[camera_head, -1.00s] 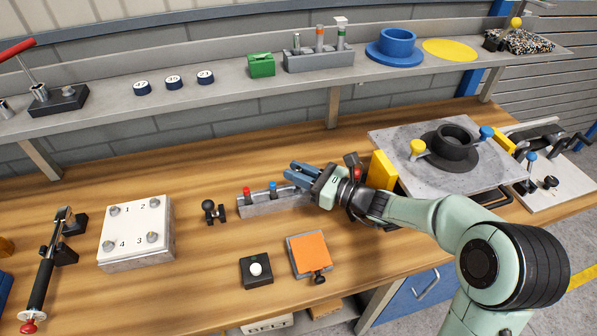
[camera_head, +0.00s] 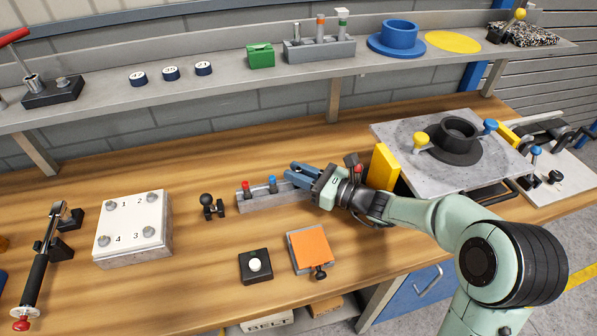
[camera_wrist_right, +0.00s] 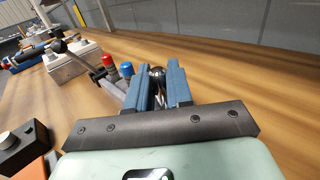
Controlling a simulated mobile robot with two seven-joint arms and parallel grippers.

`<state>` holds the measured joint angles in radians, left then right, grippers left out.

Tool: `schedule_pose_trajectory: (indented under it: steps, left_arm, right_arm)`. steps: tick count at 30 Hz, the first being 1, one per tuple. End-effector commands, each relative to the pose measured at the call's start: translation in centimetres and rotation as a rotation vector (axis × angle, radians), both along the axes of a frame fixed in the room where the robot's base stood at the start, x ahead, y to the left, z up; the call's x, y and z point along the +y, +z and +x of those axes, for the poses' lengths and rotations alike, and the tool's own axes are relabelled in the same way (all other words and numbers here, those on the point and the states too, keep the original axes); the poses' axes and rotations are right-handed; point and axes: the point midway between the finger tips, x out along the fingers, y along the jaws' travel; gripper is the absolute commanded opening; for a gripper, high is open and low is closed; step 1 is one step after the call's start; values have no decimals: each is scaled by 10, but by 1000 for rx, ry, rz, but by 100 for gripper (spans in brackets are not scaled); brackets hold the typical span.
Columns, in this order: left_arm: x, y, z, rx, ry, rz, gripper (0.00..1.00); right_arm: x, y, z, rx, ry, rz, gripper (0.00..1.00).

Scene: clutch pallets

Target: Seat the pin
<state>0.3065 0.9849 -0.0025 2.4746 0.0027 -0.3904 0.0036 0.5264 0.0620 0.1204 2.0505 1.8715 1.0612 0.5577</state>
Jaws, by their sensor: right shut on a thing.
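My right gripper (camera_head: 297,175) has blue fingers and reaches over the right end of a grey block (camera_head: 252,202) on the workbench. In the wrist view the fingers (camera_wrist_right: 158,85) are shut on a dark, shiny, round-headed pin (camera_wrist_right: 157,73). The pin's lower part is hidden by the fingers, so I cannot tell how deep it sits. A red-topped pin (camera_head: 246,185) and a blue-topped pin (camera_head: 272,184) stand upright in the block, left of my gripper. Both also show in the wrist view, red (camera_wrist_right: 107,61) and blue (camera_wrist_right: 126,69). My left gripper is out of view.
A black ball-topped fitting (camera_head: 208,205) stands left of the block. In front are a black button box (camera_head: 256,266) and an orange-topped plate (camera_head: 310,247). Bare wood lies behind the block.

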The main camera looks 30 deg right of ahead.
Motion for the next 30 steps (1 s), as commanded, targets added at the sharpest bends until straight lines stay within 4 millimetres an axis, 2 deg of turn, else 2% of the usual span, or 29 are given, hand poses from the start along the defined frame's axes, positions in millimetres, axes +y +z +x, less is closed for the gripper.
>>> schedule_pose_trajectory:
  steps: [9, 22, 23, 24, 25, 30]
  left_arm:
    - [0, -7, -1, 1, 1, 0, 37]
    - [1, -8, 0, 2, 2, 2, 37]
    - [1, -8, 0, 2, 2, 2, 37]
    - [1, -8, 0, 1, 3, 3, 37]
    - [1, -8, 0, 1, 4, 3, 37]
    - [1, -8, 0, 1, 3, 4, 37]
  right_arm:
    - [0, -8, 0, 0, 0, 0, 0]
    - [0, -9, 0, -1, 0, 1, 0]
    - [0, -9, 0, 0, 0, 0, 30]
    - [0, -9, 0, 0, 0, 0, 43]
    - [0, -9, 0, 0, 0, 0, 50]
    - [0, -9, 0, 0, 0, 0, 50]
